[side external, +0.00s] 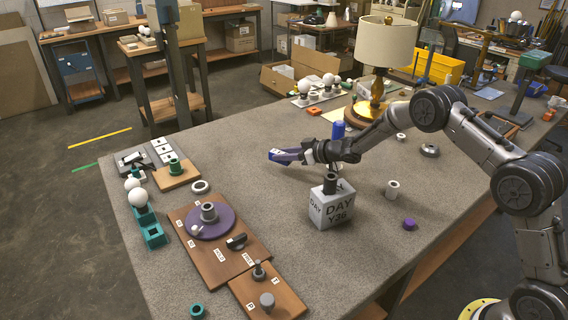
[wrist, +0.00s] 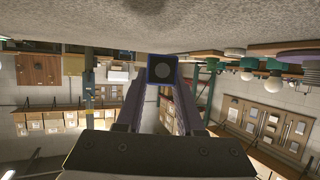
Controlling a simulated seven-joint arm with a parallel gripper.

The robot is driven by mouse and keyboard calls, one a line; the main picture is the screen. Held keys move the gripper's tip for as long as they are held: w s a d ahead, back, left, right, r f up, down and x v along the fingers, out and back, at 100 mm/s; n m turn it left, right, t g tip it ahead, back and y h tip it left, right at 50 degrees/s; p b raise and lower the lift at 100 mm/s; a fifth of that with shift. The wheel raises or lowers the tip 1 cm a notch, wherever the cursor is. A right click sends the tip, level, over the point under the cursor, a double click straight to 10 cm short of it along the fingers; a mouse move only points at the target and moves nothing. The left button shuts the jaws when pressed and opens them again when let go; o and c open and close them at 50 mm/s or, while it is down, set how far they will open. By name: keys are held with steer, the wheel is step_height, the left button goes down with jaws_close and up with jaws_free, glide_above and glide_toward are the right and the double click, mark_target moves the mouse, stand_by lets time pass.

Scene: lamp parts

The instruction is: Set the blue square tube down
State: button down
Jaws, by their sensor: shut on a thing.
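My gripper (side external: 276,155) reaches to the left, nearly level, over the middle of the grey table. The tabletop (wrist: 200,22) lies close to the tube in the wrist view. I cannot tell whether the tube touches it.
A grey "DAY" block (side external: 330,208) with a dark tube stands below my wrist. A blue upright piece (side external: 338,130) is partly hidden behind my arm. A lamp (side external: 385,50) stands at the back. Wooden boards (side external: 222,275) lie at the front left. The table left of my gripper is clear.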

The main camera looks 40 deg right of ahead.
mark_target(290, 162)
steer(key=shift+w+f, duration=0.2)
steer(key=shift+f, duration=1.55)
steer(key=shift+f, duration=0.6)
steer(key=c, duration=0.5)
jaws_free()
steer(key=shift+s+f, duration=0.15)
steer(key=shift+r, duration=0.4)
steer(key=v, duration=0.8)
steer(key=r+v, duration=0.1)
steer(key=v, duration=0.3)
steer(key=shift+d, duration=0.1)
